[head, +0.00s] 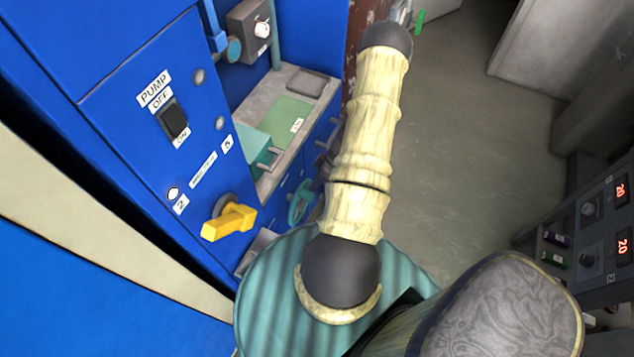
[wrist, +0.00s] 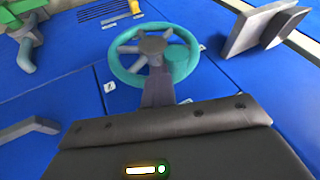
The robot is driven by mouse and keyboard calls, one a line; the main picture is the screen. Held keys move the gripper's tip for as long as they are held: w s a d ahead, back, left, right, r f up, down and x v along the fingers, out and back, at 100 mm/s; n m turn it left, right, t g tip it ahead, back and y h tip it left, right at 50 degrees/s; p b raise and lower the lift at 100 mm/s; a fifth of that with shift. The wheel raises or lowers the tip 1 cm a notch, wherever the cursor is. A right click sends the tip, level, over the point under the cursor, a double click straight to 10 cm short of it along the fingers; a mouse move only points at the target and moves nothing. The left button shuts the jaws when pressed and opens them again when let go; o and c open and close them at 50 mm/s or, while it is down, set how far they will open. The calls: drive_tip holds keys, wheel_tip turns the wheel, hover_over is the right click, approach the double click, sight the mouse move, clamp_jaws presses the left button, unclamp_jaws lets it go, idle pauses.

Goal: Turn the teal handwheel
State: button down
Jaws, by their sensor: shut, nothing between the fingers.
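The teal handwheel (wrist: 121,72) is in the upper middle of the wrist view, on a blue panel, with spokes and a dark grey hub. A small round teal part shows at its right side. In the head view the handwheel (head: 298,207) shows low on the blue cabinet, partly covered by my arm. My gripper (wrist: 155,72) is shut and empty, its dark fingers pointing at the wheel just below the hub. I cannot tell whether the fingertips touch it. In the head view I cannot make out my gripper.
A yellow lever (head: 228,222) and a pump switch (head: 173,121) are on the blue panel. Open floor (head: 480,140) lies right of my arm.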

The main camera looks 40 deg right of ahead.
drive_tip(key=shift+s+a+f+y, duration=0.1)
drive_tip(key=shift+s+a+y, duration=0.2)
drive_tip(key=shift+a, duration=0.3)
drive_tip(key=w+d+f+b+v, duration=0.1)
drive_tip(key=w+d+v, duration=0.1)
drive_tip(key=v, duration=1.1)
drive_tip(key=shift+w+d, duration=0.15)
drive_tip(key=shift+d, duration=0.05)
drive_tip(key=shift+r, duration=0.15)
